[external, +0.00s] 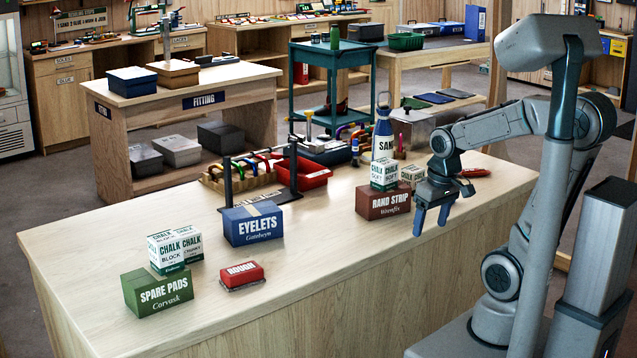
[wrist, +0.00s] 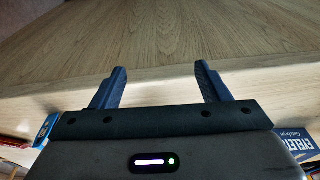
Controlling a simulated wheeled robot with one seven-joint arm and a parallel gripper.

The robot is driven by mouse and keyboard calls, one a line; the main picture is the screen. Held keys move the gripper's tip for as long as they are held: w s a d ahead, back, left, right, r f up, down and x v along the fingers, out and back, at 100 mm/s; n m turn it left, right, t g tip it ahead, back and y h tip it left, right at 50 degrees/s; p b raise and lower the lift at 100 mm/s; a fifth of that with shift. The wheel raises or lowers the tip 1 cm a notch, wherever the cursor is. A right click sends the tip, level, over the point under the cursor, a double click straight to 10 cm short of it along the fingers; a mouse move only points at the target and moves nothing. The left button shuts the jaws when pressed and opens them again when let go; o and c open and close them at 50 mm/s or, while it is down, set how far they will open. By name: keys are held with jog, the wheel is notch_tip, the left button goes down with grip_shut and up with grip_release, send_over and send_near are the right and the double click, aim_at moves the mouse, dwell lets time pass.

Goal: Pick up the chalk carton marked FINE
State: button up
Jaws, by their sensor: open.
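White and green chalk cartons stand in two groups in the external view. I cannot read FINE on any carton. My gripper (external: 432,218) is open and empty, pointing down by the counter's front edge, right of the RAND STRIP box. In the wrist view its blue fingers (wrist: 160,72) are apart with bare wood beyond.
The SPARE PADS box (external: 158,291), EYELETS box (external: 252,225) and RAND STRIP box (external: 383,203) stand on the wooden counter (external: 320,235). A red ROUGH block (external: 242,275), a dark stand, a red tray (external: 303,173) and a SAND bottle (external: 383,138) are also there. The middle front is clear.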

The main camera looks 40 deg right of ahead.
jog(key=w+d+r+m+p, duration=0.1)
jog(key=w+r+m+p, duration=0.15)
jog(key=r+p, duration=0.65)
notch_tip(320, 180, up, 2)
jog(key=m+g+b, duration=0.1)
jog(key=m+g, duration=0.1)
jog(key=m, duration=1.2)
send_over(413, 169)
jog(key=shift+f+m, duration=0.15)
jog(key=shift+m, duration=0.1)
notch_tip(413, 169, down, 8)
jog(key=shift+r+p, duration=0.1)
jog(key=shift+p, duration=0.3)
jog(key=shift+w+d+f+p, duration=0.1)
jog(key=shift+f+p, duration=0.3)
jog(key=shift+f, duration=1)
jog(key=shift+d+f+p, duration=0.1)
jog(key=shift+f+p, duration=0.3)
jog(key=shift+f, duration=0.95)
jog(key=shift+c, duration=0.3)
jog(key=c, duration=1.1)
